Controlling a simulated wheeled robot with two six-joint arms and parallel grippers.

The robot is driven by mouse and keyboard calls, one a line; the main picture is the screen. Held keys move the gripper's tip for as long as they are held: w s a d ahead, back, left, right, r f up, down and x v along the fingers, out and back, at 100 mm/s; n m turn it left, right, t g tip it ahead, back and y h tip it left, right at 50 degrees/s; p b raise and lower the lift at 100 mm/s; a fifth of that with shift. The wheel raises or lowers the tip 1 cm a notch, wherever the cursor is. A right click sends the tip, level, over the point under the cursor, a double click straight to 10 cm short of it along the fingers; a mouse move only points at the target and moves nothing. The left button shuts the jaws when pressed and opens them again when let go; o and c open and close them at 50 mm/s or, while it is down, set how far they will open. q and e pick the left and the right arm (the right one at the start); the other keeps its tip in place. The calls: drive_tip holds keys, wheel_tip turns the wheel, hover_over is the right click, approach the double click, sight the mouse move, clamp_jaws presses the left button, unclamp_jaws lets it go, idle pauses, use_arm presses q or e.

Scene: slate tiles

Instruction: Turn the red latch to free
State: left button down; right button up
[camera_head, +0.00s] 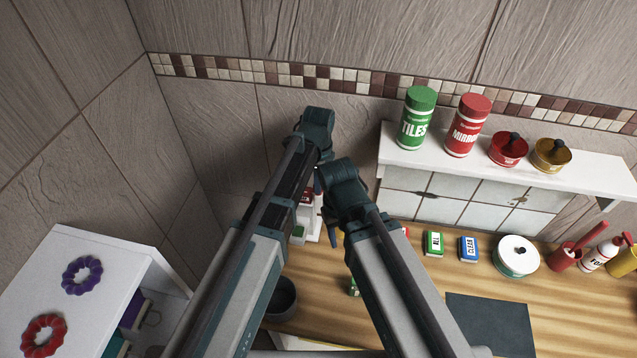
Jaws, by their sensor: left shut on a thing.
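A white upright unit (313,226) with a small red part (307,197) stands at the back of the wooden counter, mostly hidden behind my two arms. The red part looks like the red latch, but its angle cannot be made out. My left gripper (319,184) reaches down in front of the unit, beside the red part, and is shut on what appears to be the latch; the grip itself is largely covered. My right arm's wrist is close by on the right, its gripper (334,232) low beside the unit; its jaws cannot be made out.
A white wall cabinet (600,182) on the right carries green and red canisters and two lidded pots. Small boxes, a white round tin (516,256) and bottles stand on the counter (400,275). A white shelf unit (95,262) with two rings is at left.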

idle(0.4)
use_arm(q)
drive_tip(key=n, duration=0.4)
drive_tip(key=shift+n, duration=0.4)
drive_tip(key=n, duration=0.4)
drive_tip(key=shift+n, duration=0.3)
drive_tip(key=n, duration=0.4)
drive_tip(key=shift+n, duration=2.2)
drive_tip(key=c, duration=0.9)
unclamp_jaws()
